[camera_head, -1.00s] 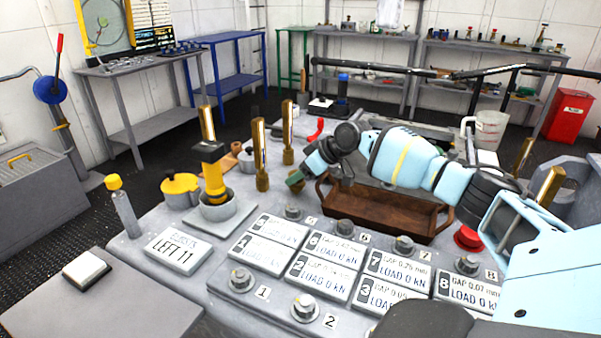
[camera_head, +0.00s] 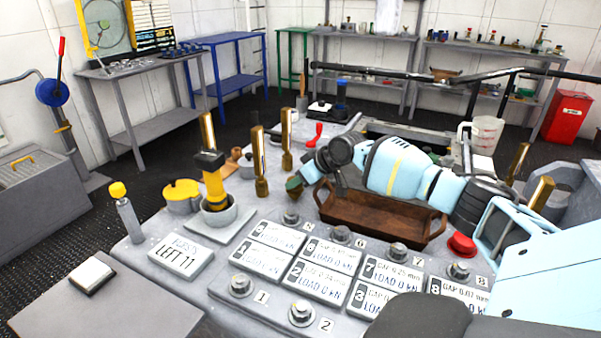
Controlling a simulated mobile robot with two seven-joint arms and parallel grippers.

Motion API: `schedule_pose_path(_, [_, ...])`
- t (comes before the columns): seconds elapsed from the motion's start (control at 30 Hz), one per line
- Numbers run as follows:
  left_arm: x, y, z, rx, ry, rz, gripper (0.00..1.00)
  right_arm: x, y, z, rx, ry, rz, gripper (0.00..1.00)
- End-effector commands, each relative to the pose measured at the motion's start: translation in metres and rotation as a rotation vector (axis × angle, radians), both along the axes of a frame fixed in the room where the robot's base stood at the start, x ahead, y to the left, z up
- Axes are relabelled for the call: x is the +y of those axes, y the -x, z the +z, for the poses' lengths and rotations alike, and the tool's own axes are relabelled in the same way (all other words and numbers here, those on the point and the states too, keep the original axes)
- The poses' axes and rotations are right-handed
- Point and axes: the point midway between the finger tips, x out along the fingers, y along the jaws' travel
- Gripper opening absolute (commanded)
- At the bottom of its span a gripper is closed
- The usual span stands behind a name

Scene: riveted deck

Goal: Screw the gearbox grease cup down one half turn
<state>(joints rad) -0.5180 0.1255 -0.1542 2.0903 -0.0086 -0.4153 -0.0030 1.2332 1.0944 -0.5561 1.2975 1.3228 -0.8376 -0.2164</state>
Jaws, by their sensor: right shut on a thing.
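My right gripper (camera_head: 302,182) comes in from the right on a pale blue arm, above the back left corner of a brown tray. It is shut on a small green and brown thing (camera_head: 294,187); the fingers partly hide it, and I cannot tell for sure whether this is the grease cup. The gearbox cannot be made out with certainty. My left gripper is not in view.
The brown tray (camera_head: 340,212) stands right of the gripper. Upright brass posts (camera_head: 259,160), a yellow pot (camera_head: 182,196) and a grey bowl (camera_head: 234,212) stand to the left. Load plates (camera_head: 268,237) and bolts fill the bench front. A red knob (camera_head: 462,245) is at right.

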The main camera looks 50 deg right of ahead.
Motion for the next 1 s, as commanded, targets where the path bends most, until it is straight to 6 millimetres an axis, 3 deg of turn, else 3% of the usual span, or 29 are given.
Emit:
schedule_pose_path(0.03, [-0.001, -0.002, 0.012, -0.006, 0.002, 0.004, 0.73, 0.002, 0.000, 0.006, 0.000, -0.001, -0.021, 0.16])
schedule_pose_path(0.3, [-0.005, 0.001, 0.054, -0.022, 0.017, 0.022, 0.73, 0.005, 0.000, 0.010, -0.003, -0.003, -0.190, 0.16])
schedule_pose_path(0.8, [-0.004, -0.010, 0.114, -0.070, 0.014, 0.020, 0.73, 0.011, -0.003, 0.009, -0.006, -0.010, -0.563, 0.16])
schedule_pose_path(1.0, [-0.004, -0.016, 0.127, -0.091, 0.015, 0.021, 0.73, 0.013, -0.004, 0.005, -0.004, -0.010, -0.729, 0.16])
